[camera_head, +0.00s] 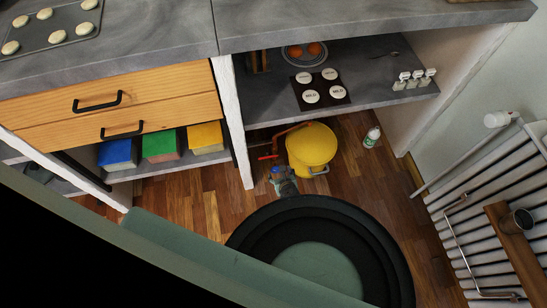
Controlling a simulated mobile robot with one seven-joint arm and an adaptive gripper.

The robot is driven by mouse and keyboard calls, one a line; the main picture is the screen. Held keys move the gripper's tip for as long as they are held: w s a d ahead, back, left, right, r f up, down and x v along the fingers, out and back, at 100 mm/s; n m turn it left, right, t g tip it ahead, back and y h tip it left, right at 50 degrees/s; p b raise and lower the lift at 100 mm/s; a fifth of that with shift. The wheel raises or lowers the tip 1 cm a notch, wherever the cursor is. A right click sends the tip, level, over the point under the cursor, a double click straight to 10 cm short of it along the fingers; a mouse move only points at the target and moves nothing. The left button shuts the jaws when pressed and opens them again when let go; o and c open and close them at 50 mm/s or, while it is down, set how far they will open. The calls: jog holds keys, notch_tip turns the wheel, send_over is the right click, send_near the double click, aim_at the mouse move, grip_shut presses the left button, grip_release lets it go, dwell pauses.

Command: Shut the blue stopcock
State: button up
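A small blue part (278,170) shows on the floor side of the open bay under the counter, on top of a small greyish fitting (286,184). It may be the blue stopcock, but it is too small to tell its shape or whether it is open or closed. The dark round part of my own body is just in front of it and may hide its lower end. A red pipe-like part with a red handle (268,157) is just behind it. My gripper is not in view.
A yellow rounded container (311,145) stands right beside the small fitting. A white and green bottle (372,137) stands on the wooden floor further right. The counter shelf (375,95) overhangs this bay. A white radiator (480,240) lines the right wall.

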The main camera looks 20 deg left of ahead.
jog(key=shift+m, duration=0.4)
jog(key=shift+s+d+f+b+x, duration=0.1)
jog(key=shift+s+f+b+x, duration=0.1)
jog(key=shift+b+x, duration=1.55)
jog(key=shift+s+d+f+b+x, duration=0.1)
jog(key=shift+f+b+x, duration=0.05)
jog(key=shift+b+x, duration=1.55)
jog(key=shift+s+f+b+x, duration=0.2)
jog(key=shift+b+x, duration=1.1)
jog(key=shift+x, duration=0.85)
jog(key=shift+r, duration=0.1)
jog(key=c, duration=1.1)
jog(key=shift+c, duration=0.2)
